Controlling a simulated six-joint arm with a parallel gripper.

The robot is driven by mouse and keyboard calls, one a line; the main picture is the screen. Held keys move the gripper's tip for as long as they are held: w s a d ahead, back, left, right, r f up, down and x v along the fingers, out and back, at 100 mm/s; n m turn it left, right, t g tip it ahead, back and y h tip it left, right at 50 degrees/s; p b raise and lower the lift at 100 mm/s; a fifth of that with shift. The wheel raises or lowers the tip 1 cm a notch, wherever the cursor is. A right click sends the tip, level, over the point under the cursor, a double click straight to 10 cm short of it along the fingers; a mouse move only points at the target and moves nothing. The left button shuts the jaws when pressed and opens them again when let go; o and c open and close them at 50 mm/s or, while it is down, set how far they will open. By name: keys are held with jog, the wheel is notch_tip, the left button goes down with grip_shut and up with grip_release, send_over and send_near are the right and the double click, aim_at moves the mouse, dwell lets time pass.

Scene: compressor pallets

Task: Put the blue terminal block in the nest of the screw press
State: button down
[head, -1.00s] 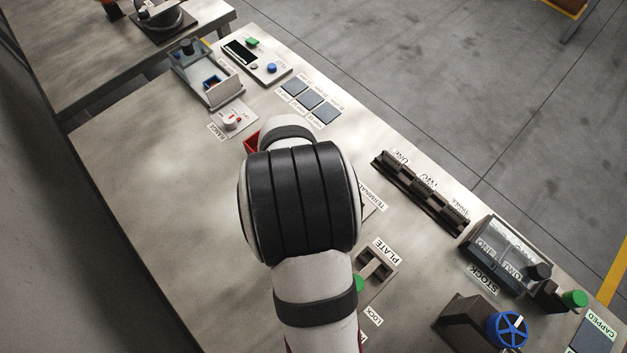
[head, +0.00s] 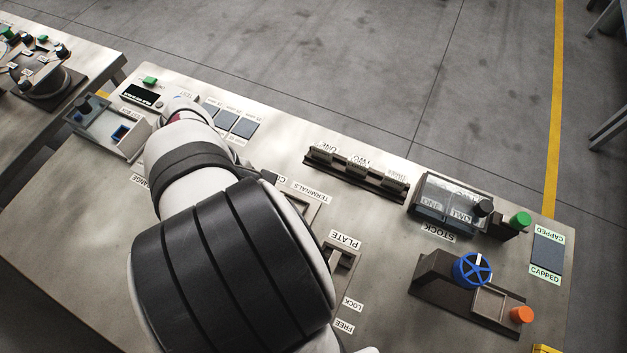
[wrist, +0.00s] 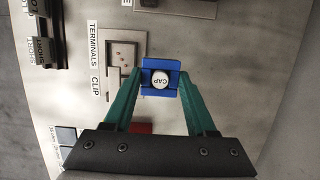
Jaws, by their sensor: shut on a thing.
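My gripper (wrist: 160,84) has green fingers, shut on the blue terminal block (wrist: 160,64). The block has a round white cap marked CAP on its face. The bench shows below it, with the TERMINALS and CLIP fixture just left of it in the wrist view. My arm hides the gripper and the held block in the head view. The screw press (head: 432,277) is at the lower right of the head view, with a blue handwheel (head: 473,270) and an orange knob. A pale square frame that looks like its nest (head: 488,303) lies between them and appears empty.
The terminals fixture (wrist: 113,75) and a red part (wrist: 138,128) lie near my fingers. A grey tray (head: 100,137) is far left.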

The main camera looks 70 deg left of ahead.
jog(key=w+d+r+m+g, duration=0.1)
jog(key=w+d+r+m, duration=0.25)
jog(key=w, duration=0.55)
jog(key=w+d+r+m+g, duration=0.15)
jog(key=w+m, duration=0.35)
jog(key=w, duration=0.5)
jog(key=w+d+r+m+g, duration=0.1)
jog(key=w+d+r+m, duration=0.25)
jog(key=w, duration=0.55)
jog(key=w+d+r+m+g, duration=0.15)
jog(key=w+d+m, duration=0.25)
jog(key=d, duration=0.4)
jog(key=w+d+r+m+y, duration=0.15)
jog(key=w+d+m, duration=0.25)
jog(key=d, duration=0.5)
jog(key=w+d+r+m, duration=0.2)
jog(key=w+d+m, duration=0.1)
jog(key=d, duration=0.5)
jog(key=d+f, duration=0.3)
jog(key=d, duration=0.2)
jog(key=n+h, duration=0.1)
jog(key=n, duration=0.4)
send_over(487, 307)
jog(key=w, duration=0.1)
jog(key=shift+t, duration=0.3)
jog(key=f, duration=1.5)
jog(key=shift+a+f, duration=0.1)
jog(key=shift+a, duration=0.25)
jog(key=shift+f, duration=2)
